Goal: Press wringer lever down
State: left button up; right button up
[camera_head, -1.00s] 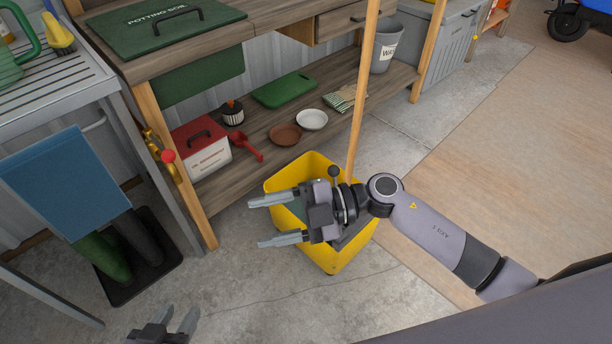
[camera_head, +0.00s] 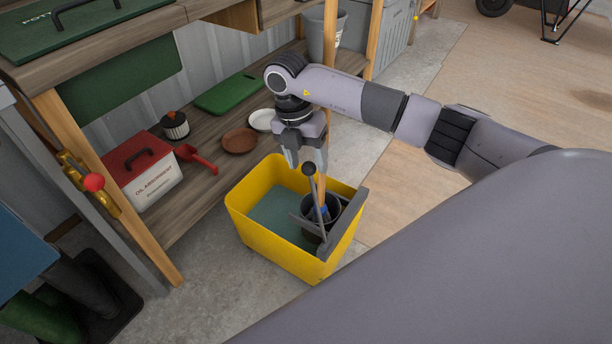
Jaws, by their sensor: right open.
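The yellow mop bucket (camera_head: 262,238) stands on the concrete floor with greenish water inside. The dark grey wringer (camera_head: 344,228) sits at its right end. The wringer lever (camera_head: 315,199) is a thin rod standing nearly upright, topped by a black ball knob (camera_head: 309,169). A mop with a wooden handle (camera_head: 330,45) stands in the wringer basket. My right gripper (camera_head: 305,158) is open and points down at the knob. The knob shows between or just in front of its fingertips; contact cannot be told. My left gripper is not in view.
A wooden workbench with a lower shelf (camera_head: 213,143) stands behind the bucket, holding a red-and-white box (camera_head: 148,178), a red scoop (camera_head: 197,157) and a green lid (camera_head: 229,93). The mop handle rises close to my right gripper.

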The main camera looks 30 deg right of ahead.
aim_at(310, 175)
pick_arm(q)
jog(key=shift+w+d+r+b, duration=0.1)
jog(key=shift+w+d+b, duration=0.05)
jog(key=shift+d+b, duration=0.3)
pick_arm(e)
jog(key=shift+s+d+f, duration=0.1)
jog(key=shift+s+f, duration=0.1)
jog(key=shift+f, duration=1)
jog(key=shift+s+d+f, duration=0.1)
jog(key=shift+s+f, duration=0.05)
jog(key=shift+f, duration=1)
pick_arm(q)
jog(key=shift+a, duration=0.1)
pick_arm(e)
grip_shut()
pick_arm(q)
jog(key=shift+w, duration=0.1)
